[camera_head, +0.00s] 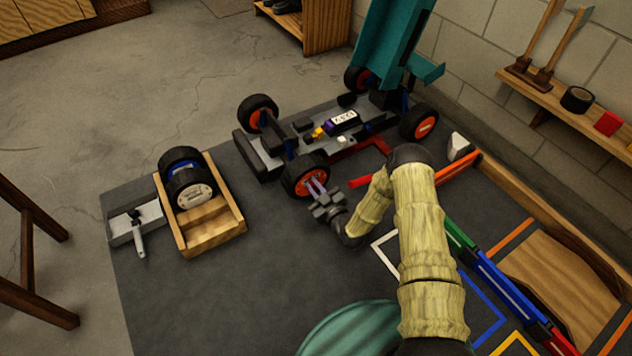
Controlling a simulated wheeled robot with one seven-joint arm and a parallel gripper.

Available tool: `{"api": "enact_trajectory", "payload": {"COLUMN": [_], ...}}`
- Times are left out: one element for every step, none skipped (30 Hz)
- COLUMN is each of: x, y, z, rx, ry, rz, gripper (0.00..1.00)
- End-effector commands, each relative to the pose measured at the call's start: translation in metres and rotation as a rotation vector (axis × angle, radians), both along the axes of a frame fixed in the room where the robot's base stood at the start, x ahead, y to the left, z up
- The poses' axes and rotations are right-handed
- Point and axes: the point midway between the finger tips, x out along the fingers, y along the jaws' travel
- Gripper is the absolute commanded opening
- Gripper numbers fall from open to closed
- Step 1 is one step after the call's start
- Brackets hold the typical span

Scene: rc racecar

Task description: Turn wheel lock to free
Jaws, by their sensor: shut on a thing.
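The RC car chassis (270,151) stands on the dark grey mat, its teal body shell (394,40) raised at the far end. Its near wheel (305,175), a black tyre with an orange-red hub, faces my arm. My gripper (317,188) reaches that wheel from the lower right, its fingers at the hub centre. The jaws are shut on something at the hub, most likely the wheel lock. The lock itself is too small and covered by the fingers to make out, so its turn position cannot be told.
A wooden box (215,238) holding loose wheels (189,187) stands to the left, beside a grey tray with a tool (138,235). A red bar (365,180) lies near my arm. Coloured bars (500,285) line the right side. The mat's lower left is clear.

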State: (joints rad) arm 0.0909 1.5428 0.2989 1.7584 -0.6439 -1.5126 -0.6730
Motion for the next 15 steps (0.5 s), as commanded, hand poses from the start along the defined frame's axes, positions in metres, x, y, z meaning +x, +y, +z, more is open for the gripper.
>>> {"api": "enact_trajectory", "payload": {"x": [-0.0017,-0.0018,-0.0023,-0.0028,-0.0031,-0.0034,-0.0037,-0.0041,-0.0044,-0.0047,-0.005,-0.0053,-0.0058,-0.0059,-0.006], "y": [0.0012,0.0016,0.0022,0.0026,0.0029,0.0037,0.0039,0.0043,0.0049,0.0053,0.0056,0.006,0.0064,0.0068,0.0071], "z": [0.0037,0.0036,0.0031,0.0027,0.0024,0.002,0.0016,0.0009,0.0004,0.0001,-0.0005,-0.0011,-0.0017,-0.0021,-0.0027], "rx": [-0.041,-0.063,-0.096,-0.119,-0.143,-0.175,-0.198,-0.222,-0.254,-0.276,-0.302,-0.332,-0.356,-0.38,-0.411], "ry": [-0.022,-0.038,-0.06,-0.075,-0.091,-0.114,-0.129,-0.145,-0.167,-0.182,-0.198,-0.22,-0.236,-0.252,-0.274], "rz": [0.001,0.002,0.003,0.001,0.001,0.003,0.002,0.002,0.002,0.002,0.002,0.001,0.002,0.002,0.001], "gripper": [0.0,0.0,0.0,0.0,0.0,0.0,0.0,0.0,0.0,0.0,0.0,0.0,0.0,0.0,0.0]}}
